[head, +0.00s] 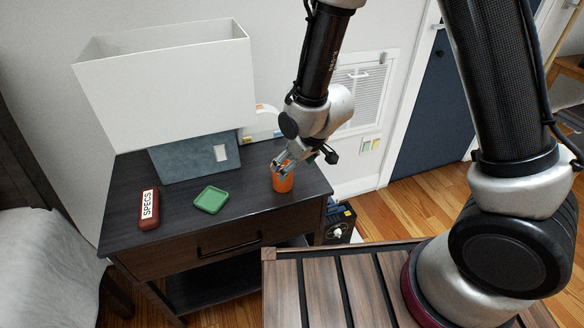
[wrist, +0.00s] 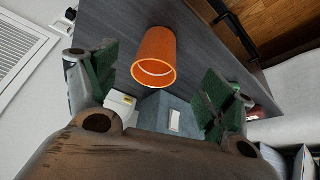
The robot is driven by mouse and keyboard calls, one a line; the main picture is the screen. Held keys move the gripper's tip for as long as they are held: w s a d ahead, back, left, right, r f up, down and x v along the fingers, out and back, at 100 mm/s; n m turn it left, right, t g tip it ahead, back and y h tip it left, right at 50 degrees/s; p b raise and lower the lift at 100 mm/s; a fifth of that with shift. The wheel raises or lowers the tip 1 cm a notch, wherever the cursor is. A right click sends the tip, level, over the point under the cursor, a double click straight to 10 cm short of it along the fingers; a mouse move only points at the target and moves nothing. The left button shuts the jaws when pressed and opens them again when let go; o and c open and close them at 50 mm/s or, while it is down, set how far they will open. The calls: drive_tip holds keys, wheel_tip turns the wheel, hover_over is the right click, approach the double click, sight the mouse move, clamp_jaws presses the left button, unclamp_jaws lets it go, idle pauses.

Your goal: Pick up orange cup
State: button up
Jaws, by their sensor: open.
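The orange cup (head: 283,181) stands on the dark nightstand (head: 245,212), near its right end. My gripper (head: 299,160) is just above and beside the cup in the head view, and partly covers its rim. In the wrist view the orange cup (wrist: 155,57) shows its open rim, and it lies ahead of and between the two spread fingers of my gripper (wrist: 158,88). The fingers have green pads and are open with nothing between the tips that I can see being held. I cannot tell whether a finger touches the cup.
A green square dish (head: 211,200) and a dark red case marked SPECS (head: 149,208) lie left of the cup. A large white-shaded lamp (head: 170,75) with a blue-grey base (head: 190,158) stands behind them. A slatted wooden surface (head: 340,285) is in front. The bed (head: 45,260) is at left.

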sight(287, 186)
drive_tip(key=shift+t+y, duration=0.3)
drive_tip(key=shift+t, duration=0.1)
drive_tip(key=x, duration=0.5)
drive_tip(key=w+x, duration=0.1)
drive_tip(key=x, duration=0.1)
drive_tip(key=shift+w+a, duration=0.25)
drive_tip(key=shift+a, duration=0.15)
drive_tip(key=shift+r, duration=0.1)
drive_tip(key=c, duration=1.2)
